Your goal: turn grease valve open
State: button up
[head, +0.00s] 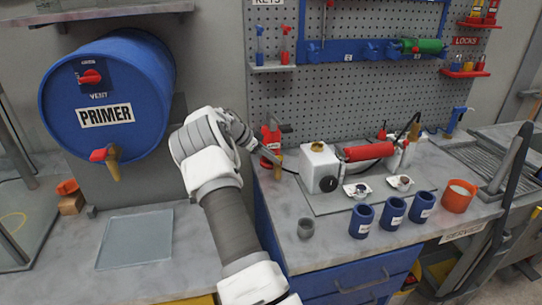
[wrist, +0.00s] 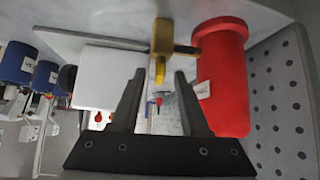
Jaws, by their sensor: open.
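A yellow valve handle (wrist: 161,52) shows at the top middle of the wrist view, joined on its right to a red canister (wrist: 221,78). I take it for the grease valve. My gripper (wrist: 157,82) is open, its two black fingers pointing at the handle. The handle's lower end shows between the fingertips, and I cannot tell whether they touch it. In the head view the red canister (head: 270,137) stands on the bench by the pegboard, with a small yellow part (head: 277,160) low on it. My arm reaches there, and its fingers are hard to make out.
A white box (head: 320,166) with a gold cap stands close beside the canister; it also shows in the wrist view (wrist: 104,76). Blue cups (head: 362,220) line the bench front. A pegboard (wrist: 277,100) rises close behind the canister. A blue primer drum (head: 125,85) is at left.

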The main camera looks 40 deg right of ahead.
grip_shut()
